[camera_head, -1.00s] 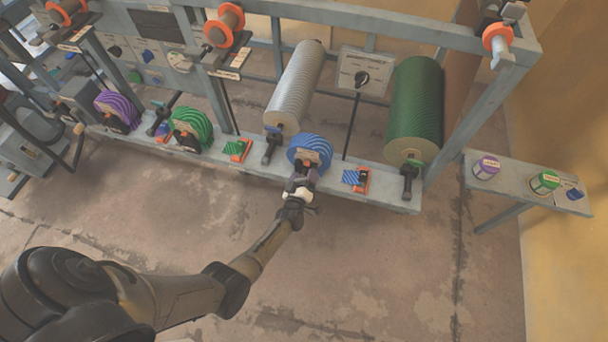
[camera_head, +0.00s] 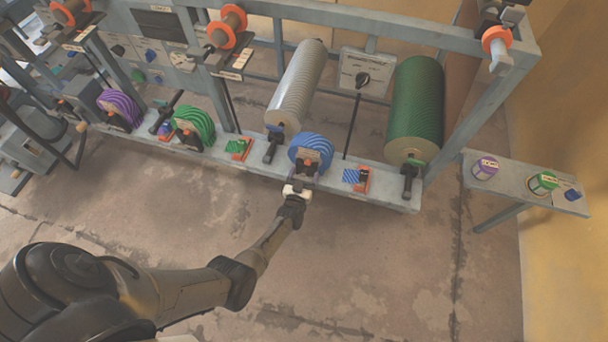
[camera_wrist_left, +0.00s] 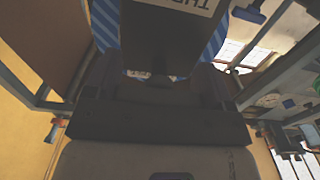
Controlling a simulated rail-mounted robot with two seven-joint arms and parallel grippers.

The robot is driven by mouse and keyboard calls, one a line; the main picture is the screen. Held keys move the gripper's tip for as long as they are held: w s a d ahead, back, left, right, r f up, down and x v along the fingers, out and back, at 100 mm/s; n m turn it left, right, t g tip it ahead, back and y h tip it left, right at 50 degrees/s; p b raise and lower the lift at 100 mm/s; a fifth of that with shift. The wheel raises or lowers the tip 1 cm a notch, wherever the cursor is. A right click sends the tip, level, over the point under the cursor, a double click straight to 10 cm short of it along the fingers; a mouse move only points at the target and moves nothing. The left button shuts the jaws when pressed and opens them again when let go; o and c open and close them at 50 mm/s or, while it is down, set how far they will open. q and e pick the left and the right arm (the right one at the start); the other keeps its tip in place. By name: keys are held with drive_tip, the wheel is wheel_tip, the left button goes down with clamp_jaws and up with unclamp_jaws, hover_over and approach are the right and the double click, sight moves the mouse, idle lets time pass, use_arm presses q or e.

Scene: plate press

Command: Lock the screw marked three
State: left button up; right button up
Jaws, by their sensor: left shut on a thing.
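The blue-striped round part (camera_head: 312,142) stands on the frame's front ledge. A dark block (camera_wrist_left: 155,38) in front of it carries a pale label whose visible letters read "THR"; the rest is cut off at the top of the left wrist view. I take this block to be the screw marked three. Blue stripes (camera_wrist_left: 205,50) show behind it. My left gripper (camera_head: 302,182) reaches the front of the blue-striped part and is shut on the block; its fingers (camera_wrist_left: 155,80) lie on both sides in the left wrist view. The fingertips are dark and partly hidden. My right gripper is not in view.
Purple (camera_head: 119,108) and green (camera_head: 195,127) striped parts stand left along the ledge. A grey roller (camera_head: 297,85) and a green roller (camera_head: 416,105) lie behind. A side shelf (camera_head: 527,186) holds small coloured items. The floor in front is open.

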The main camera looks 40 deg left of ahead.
use_arm(q)
drive_tip(key=shift+r, duration=0.1)
idle(0.5)
drive_tip(key=o, duration=0.9)
drive_tip(key=shift+p+v, duration=2.45)
drive_tip(key=shift+v, duration=4.5)
drive_tip(key=shift+w, duration=0.1)
